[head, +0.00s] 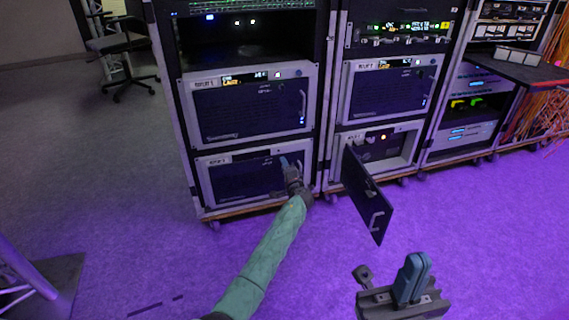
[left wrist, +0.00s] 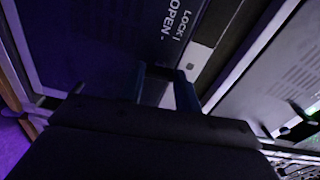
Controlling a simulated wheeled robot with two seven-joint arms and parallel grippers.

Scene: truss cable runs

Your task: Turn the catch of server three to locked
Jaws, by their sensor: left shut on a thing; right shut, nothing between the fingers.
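The lower-left server (head: 235,178) has a dark, closed front panel in a pale frame, with a small label whose text I cannot read surely. My left gripper (head: 287,163) is at the upper right part of this panel. In the left wrist view its blue fingers (left wrist: 165,88) are shut on the catch, just below printed words LOCK and OPEN (left wrist: 180,22). The catch is mostly hidden by the fingers and gripper body, so its angle cannot be told. My right gripper (head: 412,278) is shut and empty, over the floor at the lower right.
The lower-right server has its dark door (head: 368,195) swung open into the room, between my two grippers. Closed servers (head: 250,105) sit above. Orange cables (head: 540,105) hang at the far right. A chair (head: 118,45) stands at the back left. The left floor is mostly clear.

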